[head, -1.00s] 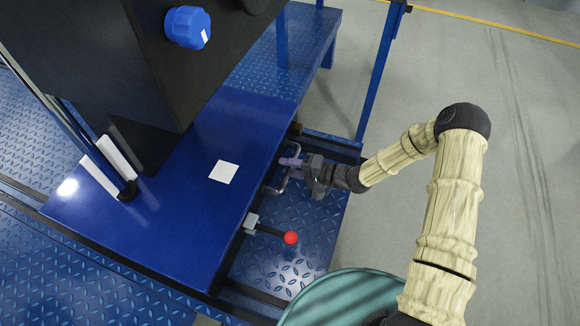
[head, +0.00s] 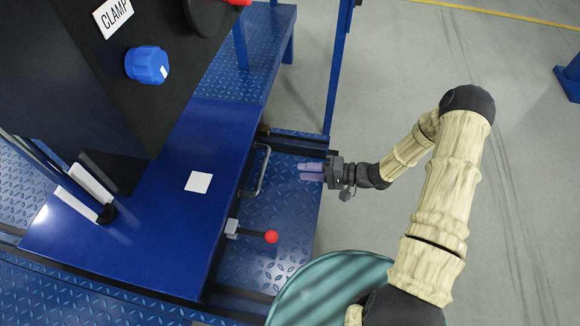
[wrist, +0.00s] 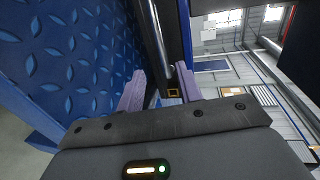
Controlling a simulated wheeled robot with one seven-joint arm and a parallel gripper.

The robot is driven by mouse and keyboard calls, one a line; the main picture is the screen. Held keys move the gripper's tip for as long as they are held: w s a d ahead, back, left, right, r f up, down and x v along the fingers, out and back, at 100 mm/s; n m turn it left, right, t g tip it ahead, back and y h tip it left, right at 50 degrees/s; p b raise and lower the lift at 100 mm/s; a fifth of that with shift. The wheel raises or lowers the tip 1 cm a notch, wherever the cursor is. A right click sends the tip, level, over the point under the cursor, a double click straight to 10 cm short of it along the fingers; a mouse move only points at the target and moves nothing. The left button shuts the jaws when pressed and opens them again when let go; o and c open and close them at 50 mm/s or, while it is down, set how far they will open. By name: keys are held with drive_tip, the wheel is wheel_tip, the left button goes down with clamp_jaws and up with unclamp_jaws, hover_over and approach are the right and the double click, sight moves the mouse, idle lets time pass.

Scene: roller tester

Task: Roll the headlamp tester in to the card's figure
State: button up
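The headlamp tester is a tall black housing (head: 75,75) on a blue base (head: 150,215), at the left of the head view. A white card (head: 198,182) lies on the base; no figure is readable on it. A silver U-shaped handle (head: 262,172) is on the base's right side. My gripper (head: 303,172) is to the right of the handle, apart from it, its purple fingers pointing at it. In the wrist view the fingers (wrist: 160,88) stand apart with nothing gripped between them. A silver bar (wrist: 157,35) shows beyond them.
A lever with a red ball (head: 271,237) sticks out below the handle. A blue knob (head: 147,64) and a CLAMP label (head: 113,17) are on the housing. A blue post (head: 338,70) stands behind my gripper. Grey floor (head: 530,190) is open at right.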

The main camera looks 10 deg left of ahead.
drive_tip(key=v, duration=0.3)
idle(0.5)
